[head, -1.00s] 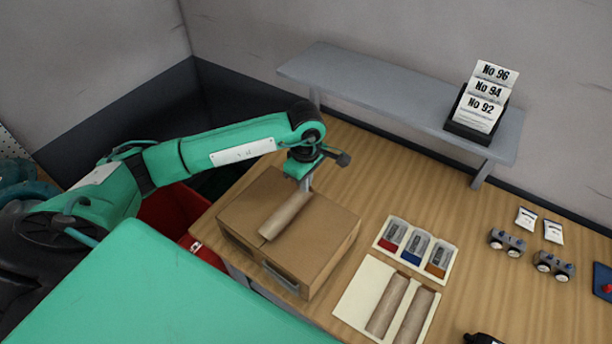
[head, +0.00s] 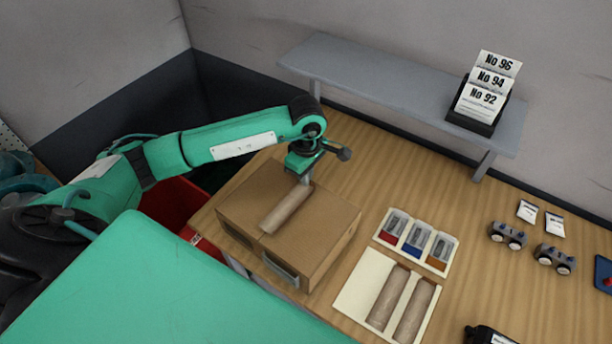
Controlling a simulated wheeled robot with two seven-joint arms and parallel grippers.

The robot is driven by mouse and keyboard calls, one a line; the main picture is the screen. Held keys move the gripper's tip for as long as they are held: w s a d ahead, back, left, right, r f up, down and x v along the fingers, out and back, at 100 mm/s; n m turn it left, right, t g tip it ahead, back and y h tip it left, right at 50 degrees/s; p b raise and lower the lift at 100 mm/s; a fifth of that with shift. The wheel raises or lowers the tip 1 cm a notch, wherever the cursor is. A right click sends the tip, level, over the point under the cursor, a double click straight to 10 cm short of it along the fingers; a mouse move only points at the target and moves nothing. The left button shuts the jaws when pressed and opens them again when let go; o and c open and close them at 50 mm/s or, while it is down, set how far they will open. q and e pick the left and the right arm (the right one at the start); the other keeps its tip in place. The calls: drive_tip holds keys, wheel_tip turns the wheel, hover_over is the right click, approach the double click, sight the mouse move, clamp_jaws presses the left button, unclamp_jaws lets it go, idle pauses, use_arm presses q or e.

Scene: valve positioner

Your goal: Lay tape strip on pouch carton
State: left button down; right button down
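The pouch carton (head: 240,204) is a brown box on the wooden table, left of centre in the head view. A brown tape strip (head: 284,212) lies lengthwise across its top, between the near and far edges. My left gripper (head: 305,179) points down at the strip's far end. Its fingers show as one narrow grey piece against that end, so I cannot tell whether they are shut on it. Two more brown strips, a left one (head: 388,299) and a right one (head: 414,311), lie on a cream board (head: 357,283). My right gripper is out of view.
A cream tray (head: 381,240) with red, blue and orange packets stands right of the carton. A grey shelf (head: 385,82) at the back holds a black card holder (head: 470,124). Small grey fittings (head: 507,236) sit at the right. A red bin (head: 175,205) stands behind my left arm.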

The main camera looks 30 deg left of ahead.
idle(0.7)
use_arm(q)
drive_tip(key=shift+b, duration=0.4)
drive_tip(key=shift+f, duration=0.15)
idle(0.3)
drive_tip(key=shift+f+b, duration=0.2)
drive_tip(key=shift+b, duration=0.35)
drive_tip(key=shift+b, duration=0.35)
idle(0.5)
drive_tip(key=shift+f+b, duration=0.2)
drive_tip(key=shift+b, duration=0.35)
drive_tip(key=c, duration=2.1)
unclamp_jaws()
drive_tip(key=shift+c, duration=0.2)
